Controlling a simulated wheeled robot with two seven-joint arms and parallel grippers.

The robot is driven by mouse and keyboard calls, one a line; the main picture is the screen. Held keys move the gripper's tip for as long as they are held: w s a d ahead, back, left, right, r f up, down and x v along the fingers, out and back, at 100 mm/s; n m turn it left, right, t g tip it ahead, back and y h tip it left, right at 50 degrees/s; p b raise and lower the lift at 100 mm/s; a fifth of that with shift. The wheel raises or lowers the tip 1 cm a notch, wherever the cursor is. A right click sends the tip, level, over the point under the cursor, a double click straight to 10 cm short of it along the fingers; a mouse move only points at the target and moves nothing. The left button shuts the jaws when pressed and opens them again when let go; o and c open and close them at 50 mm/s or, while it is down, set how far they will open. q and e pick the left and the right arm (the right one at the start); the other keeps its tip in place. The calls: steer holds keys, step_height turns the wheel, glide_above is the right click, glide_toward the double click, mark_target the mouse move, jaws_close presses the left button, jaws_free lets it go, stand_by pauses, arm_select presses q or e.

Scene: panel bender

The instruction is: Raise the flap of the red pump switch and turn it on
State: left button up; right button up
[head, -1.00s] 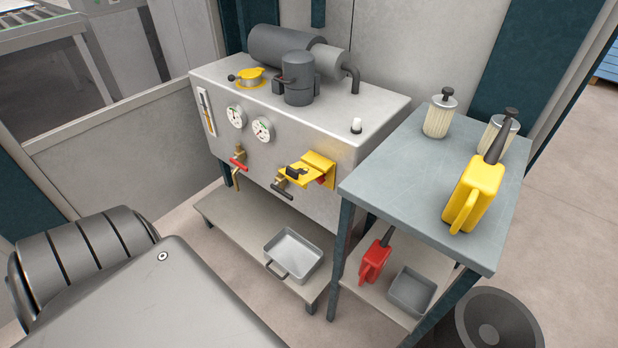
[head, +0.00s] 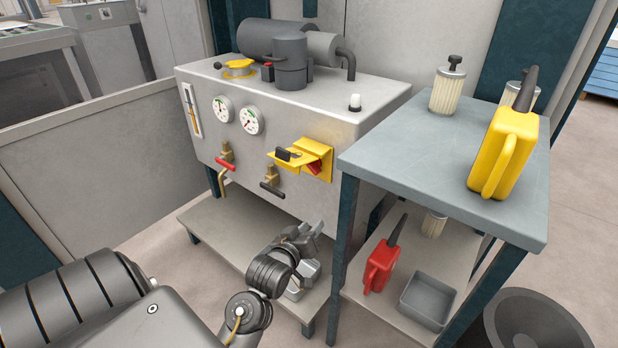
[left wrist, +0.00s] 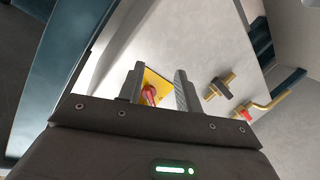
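The red pump switch (head: 313,167) sits in a yellow housing (head: 318,152) on the front of the grey tank, near its right end. My right gripper is not in view.
A red-handled tap (head: 225,162) and a black-handled tap (head: 271,187) stick out left of the switch. The blue-grey side table (head: 410,160) stands close on the right, holding a yellow can (head: 503,150). A low shelf (head: 225,235) runs under the tank.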

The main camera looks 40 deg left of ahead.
mark_target(310, 168)
arm_select(q)
steer(key=w+a+r+n+t+y, duration=0.1)
steer(key=a+r+n+t+y, duration=0.3)
steer(key=a+r+n, duration=0.25)
steer(key=shift+n, duration=0.35)
steer(key=x, duration=0.7)
steer(key=d+b+x, duration=0.1)
steer(key=x, duration=0.2)
steer(key=shift+w+a+f, duration=0.15)
steer(key=shift+w+f, duration=0.05)
steer(key=shift+w, duration=0.35)
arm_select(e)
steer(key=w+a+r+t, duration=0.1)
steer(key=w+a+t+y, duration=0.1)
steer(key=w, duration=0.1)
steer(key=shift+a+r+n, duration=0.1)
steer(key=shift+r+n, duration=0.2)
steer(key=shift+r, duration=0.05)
arm_select(q)
jaws_close()
